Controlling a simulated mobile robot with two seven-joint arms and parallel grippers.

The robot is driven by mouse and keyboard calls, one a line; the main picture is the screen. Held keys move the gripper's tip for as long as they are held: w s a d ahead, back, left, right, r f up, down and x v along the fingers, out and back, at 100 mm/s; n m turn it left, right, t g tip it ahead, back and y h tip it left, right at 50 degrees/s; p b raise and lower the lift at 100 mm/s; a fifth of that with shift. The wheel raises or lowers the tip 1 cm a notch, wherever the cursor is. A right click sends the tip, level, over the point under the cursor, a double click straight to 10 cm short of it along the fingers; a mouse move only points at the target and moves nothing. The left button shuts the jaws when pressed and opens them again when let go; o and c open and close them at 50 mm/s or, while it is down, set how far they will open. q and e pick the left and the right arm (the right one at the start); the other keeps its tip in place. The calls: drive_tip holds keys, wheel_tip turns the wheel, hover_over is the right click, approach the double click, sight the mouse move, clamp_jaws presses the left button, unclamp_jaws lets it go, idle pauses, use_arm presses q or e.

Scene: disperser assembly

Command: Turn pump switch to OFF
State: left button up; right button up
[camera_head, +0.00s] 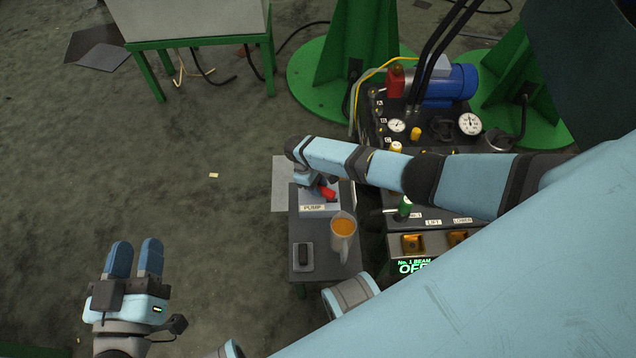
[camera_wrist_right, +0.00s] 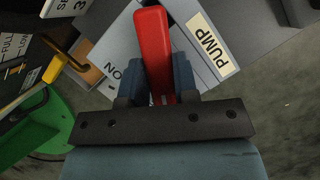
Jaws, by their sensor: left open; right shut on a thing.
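The pump switch has a red handle (camera_head: 327,193) on a small box with a PUMP label (camera_head: 312,208). In the right wrist view the red handle (camera_wrist_right: 153,48) rises between my right gripper's fingers (camera_wrist_right: 157,84), which are shut on it. The PUMP label (camera_wrist_right: 211,48) lies just right of the handle, and an ON marking (camera_wrist_right: 114,72) shows to its left, upside down. The OFF marking is not visible. My right gripper (camera_head: 314,181) is partly hidden under its arm in the head view. My left gripper (camera_head: 136,258) is open and empty, low over the floor at the left.
A control panel with gauges (camera_head: 470,124) and a blue motor (camera_head: 450,84) stands right and behind. The floor at left is mostly clear.

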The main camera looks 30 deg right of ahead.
drive_tip(key=shift+s+a+n+t+h+p, duration=0.15)
drive_tip(key=shift+n+t+h+p, duration=0.2)
drive_tip(key=shift+n, duration=0.65)
drive_tip(key=n+p, duration=0.1)
drive_tip(key=n, duration=0.2)
drive_tip(key=shift+t+h, duration=0.35)
drive_tip(key=shift+n+p, duration=0.35)
drive_tip(key=shift+n, duration=0.05)
drive_tip(key=shift+f+n+t, duration=0.1)
drive_tip(key=shift+n+t, duration=0.2)
drive_tip(key=shift+n, duration=0.1)
use_arm(q)
wheel_tip(320, 180, down, 6)
drive_tip(key=s+a+g+y, duration=0.1)
drive_tip(key=a+g+y, duration=0.1)
drive_tip(key=shift+a+g, duration=0.15)
drive_tip(key=shift+g, duration=0.15)
drive_tip(key=shift+r, duration=0.1)
use_arm(e)
drive_tip(key=o, duration=0.9)
use_arm(q)
drive_tip(key=shift+r, duration=0.1)
